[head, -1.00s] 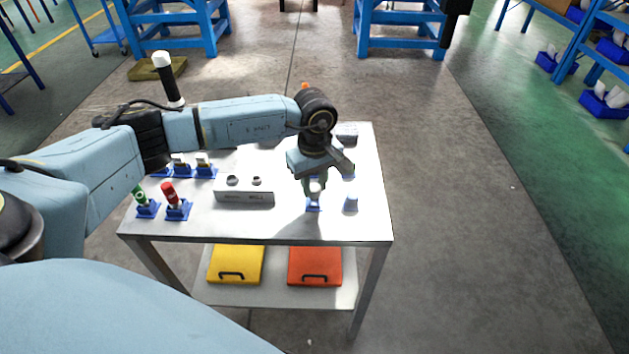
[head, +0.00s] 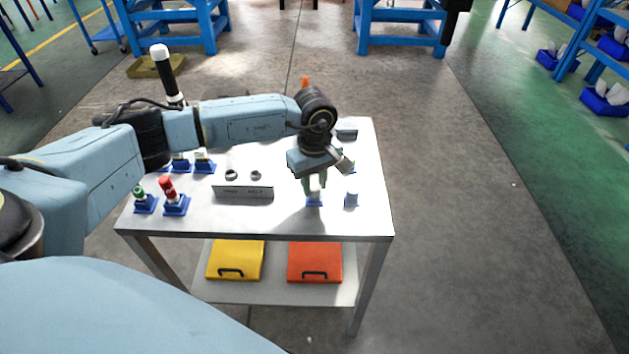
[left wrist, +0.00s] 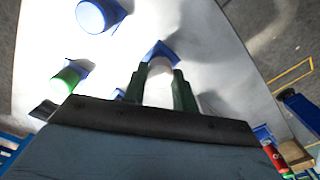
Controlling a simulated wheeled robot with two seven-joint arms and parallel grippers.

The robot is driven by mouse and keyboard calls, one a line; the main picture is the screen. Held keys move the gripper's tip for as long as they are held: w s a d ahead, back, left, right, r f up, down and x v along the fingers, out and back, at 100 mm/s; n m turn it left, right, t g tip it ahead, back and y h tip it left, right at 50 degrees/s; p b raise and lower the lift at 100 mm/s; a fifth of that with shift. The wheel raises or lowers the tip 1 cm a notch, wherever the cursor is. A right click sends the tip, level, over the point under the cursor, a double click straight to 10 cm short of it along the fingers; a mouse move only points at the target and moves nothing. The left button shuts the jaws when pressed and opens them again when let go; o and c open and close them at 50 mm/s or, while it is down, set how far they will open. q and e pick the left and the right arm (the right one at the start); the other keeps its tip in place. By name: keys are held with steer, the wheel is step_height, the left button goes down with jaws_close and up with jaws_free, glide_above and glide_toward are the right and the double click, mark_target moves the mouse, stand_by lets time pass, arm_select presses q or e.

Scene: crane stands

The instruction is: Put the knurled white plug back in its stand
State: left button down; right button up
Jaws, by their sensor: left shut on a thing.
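My left gripper (head: 315,182) is shut on the white plug (head: 314,196), above the front right part of the table. The plug is upright, with its lower end at a small blue stand (head: 314,203). In the left wrist view the plug (left wrist: 160,68) shows between the green fingers (left wrist: 159,90), with the blue stand (left wrist: 155,49) right at it. I cannot tell whether the plug is fully seated. The knurling is too small to make out. My right gripper is not in view.
A grey block with two round knobs (head: 243,191) is left of the gripper. Green (head: 142,198) and red (head: 168,193) pieces stand in blue stands at the left. The table's front right is bare.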

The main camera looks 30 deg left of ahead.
arm_select(q)
steer(key=shift+f+b, duration=0.3)
steer(key=shift+f, duration=0.15)
steer(key=c, duration=1)
jaws_free()
steer(key=shift+r, duration=0.15)
steer(key=shift+c, duration=0.2)
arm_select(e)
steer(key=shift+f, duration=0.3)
arm_select(q)
steer(key=shift+r, duration=0.1)
steer(key=shift+r+p, duration=1.75)
steer(key=shift+r, duration=0.65)
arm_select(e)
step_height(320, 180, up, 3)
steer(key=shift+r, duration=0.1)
arm_select(q)
step_height(320, 180, up, 13)
steer(key=shift+r, duration=0.2)
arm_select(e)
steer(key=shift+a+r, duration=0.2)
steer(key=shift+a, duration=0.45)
